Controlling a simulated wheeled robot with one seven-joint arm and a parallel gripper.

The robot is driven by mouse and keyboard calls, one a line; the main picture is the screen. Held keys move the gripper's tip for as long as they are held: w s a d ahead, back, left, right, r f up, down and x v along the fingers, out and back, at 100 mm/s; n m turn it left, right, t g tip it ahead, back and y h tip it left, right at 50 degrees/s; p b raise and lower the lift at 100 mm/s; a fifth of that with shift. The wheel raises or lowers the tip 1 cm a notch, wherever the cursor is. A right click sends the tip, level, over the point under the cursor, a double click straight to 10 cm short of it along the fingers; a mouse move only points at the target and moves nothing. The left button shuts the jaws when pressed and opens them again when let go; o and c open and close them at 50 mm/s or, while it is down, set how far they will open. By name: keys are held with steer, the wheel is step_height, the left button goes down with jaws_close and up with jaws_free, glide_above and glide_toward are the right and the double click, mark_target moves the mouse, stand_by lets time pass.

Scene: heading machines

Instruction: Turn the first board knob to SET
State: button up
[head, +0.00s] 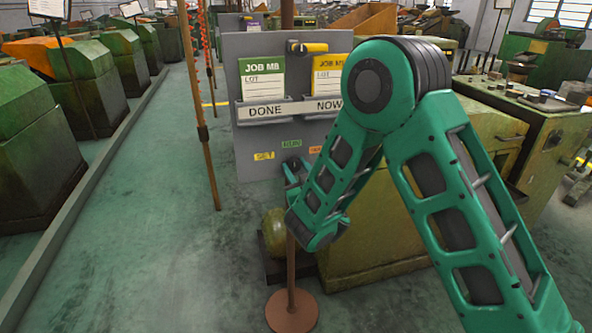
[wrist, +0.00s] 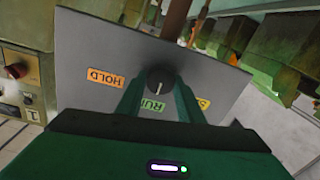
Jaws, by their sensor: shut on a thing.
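The grey board (head: 285,90) stands upright ahead of me, with yellow SET (head: 264,156), green RUN (head: 291,143) and orange HOLD (head: 316,149) labels low on it. My gripper (head: 292,169) is at the board just below these labels, and my arm partly covers the HOLD side. In the wrist view the picture is upside down. The dark round knob (wrist: 159,77) sits between my fingertips, and my gripper (wrist: 160,84) is shut on it. The knob's white mark points towards the RUN label (wrist: 152,105). The SET label (wrist: 204,104) is partly hidden by a finger.
The board carries a DONE pocket (head: 264,111) and a NOW pocket, each with a card. A yellow-handled fitting (head: 308,47) is at the top. A brown post with a round base (head: 291,310) stands below. Green machines line the left; the aisle floor (head: 150,230) is clear.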

steer(key=shift+d, duration=0.15)
steer(key=n, duration=1.1)
steer(key=shift+f+h, duration=0.15)
steer(key=shift+h, duration=0.25)
steer(key=shift+s+n+g, duration=0.1)
steer(key=shift+n+g, duration=0.2)
steer(key=o, duration=1.1)
steer(key=shift+s, duration=0.1)
